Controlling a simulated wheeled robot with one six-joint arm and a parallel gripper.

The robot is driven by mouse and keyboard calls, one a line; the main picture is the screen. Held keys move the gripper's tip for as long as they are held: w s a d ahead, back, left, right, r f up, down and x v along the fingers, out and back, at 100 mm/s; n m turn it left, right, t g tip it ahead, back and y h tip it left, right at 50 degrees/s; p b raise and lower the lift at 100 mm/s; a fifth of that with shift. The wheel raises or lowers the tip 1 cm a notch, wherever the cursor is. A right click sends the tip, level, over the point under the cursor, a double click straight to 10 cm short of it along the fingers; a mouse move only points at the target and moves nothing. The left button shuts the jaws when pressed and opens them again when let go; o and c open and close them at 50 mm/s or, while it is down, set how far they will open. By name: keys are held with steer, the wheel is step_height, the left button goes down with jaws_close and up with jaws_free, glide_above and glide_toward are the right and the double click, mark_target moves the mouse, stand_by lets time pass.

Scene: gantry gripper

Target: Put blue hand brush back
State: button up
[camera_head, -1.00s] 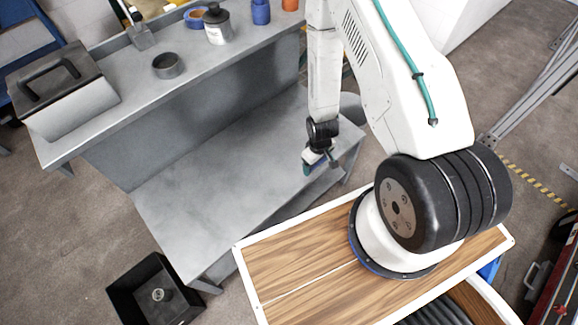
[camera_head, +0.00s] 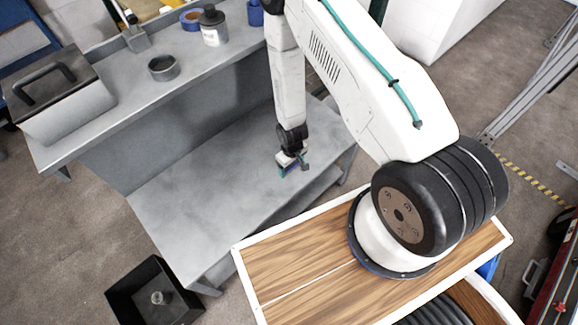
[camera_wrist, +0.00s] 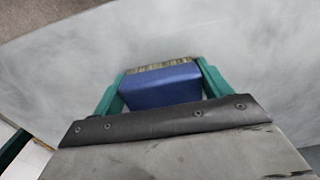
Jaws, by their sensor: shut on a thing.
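The blue hand brush (camera_wrist: 160,86) shows in the wrist view between the two green fingers of my gripper (camera_wrist: 158,84). A strip of pale bristles lines its far edge. My gripper is shut on the brush, with a finger at each side of it. In the head view my gripper (camera_head: 294,168) hangs over the right part of the grey bench's lower surface (camera_head: 215,185). The brush is small and mostly hidden there. I cannot tell whether the brush touches the surface.
The bench's upper shelf (camera_head: 110,112) holds a toolbox (camera_head: 60,95), a grey ring-shaped dish (camera_head: 163,68) and a bottle (camera_head: 213,30). A black bin (camera_head: 150,295) stands on the floor at the lower left. The lower bench surface left of my gripper is clear.

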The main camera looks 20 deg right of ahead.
steer(key=shift+f, duration=0.1)
steer(key=o, duration=0.9)
steer(key=shift+o, duration=0.2)
step_height(320, 180, up, 44)
steer(key=d+m, duration=0.2)
steer(key=s+r+m+t, duration=0.1)
steer(key=s+r, duration=1.6)
steer(key=s, duration=0.4)
steer(key=shift+s+r+m, duration=0.3)
steer(key=shift+s+r, duration=0.05)
steer(key=shift+r, duration=0.05)
